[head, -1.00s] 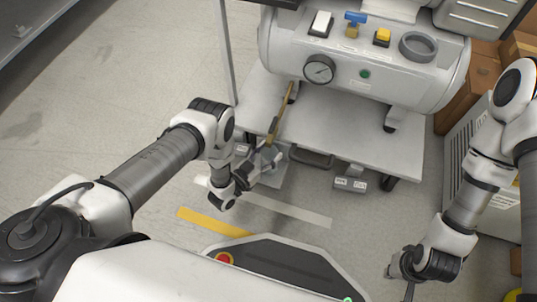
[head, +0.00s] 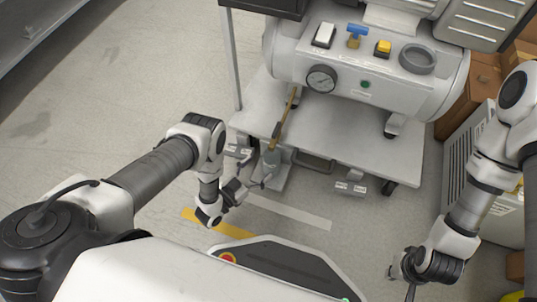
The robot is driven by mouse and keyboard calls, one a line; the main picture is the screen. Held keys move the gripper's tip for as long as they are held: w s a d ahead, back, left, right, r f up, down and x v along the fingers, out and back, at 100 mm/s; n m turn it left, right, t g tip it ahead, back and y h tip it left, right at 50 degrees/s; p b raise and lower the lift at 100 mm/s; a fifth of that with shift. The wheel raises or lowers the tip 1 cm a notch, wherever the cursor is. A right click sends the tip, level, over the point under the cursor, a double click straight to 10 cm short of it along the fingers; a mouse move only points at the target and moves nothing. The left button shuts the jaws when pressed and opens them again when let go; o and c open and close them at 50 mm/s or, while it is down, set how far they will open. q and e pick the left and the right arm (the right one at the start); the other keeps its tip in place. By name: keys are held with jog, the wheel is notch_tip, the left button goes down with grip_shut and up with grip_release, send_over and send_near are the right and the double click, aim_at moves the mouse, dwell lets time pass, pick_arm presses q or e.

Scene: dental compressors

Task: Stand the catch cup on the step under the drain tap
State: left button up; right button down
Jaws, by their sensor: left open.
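A small grey catch cup (head: 271,158) stands on a light grey step (head: 275,181) low at the front of the compressor. The brass drain pipe (head: 285,118) slants down from the tank, and its lower end is over the cup; the tap itself is too small to make out. My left gripper (head: 262,183) is open and empty, just in front of the cup and to its lower left, apparently apart from it. My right gripper (head: 398,279) hangs at the lower right, far from the cup, with its fingers apart and nothing between them.
The compressor tank (head: 385,80) with its gauge (head: 322,79) sits on a grey wheeled platform (head: 345,145) above the step. Small labelled pedals (head: 350,188) are at right. Cardboard boxes and a vented unit (head: 470,140) stand further right. Floor at left is clear.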

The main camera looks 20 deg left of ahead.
pick_arm(q)
jog(key=s+a+r+n+g+y, duration=0.2)
jog(key=s+r+g, duration=0.3)
jog(key=s+g, duration=0.3)
jog(key=s+a+r+n+g+y+p, duration=0.1)
jog(key=s+a+r+n+g+y, duration=0.2)
jog(key=s, duration=1)
notch_tip(320, 180, up, 3)
jog(key=a+g+y, duration=0.2)
jog(key=g, duration=0.3)
jog(key=shift+y, duration=0.3)
pick_arm(e)
jog(key=shift+r, duration=0.95)
pick_arm(q)
jog(key=shift+o, duration=0.3)
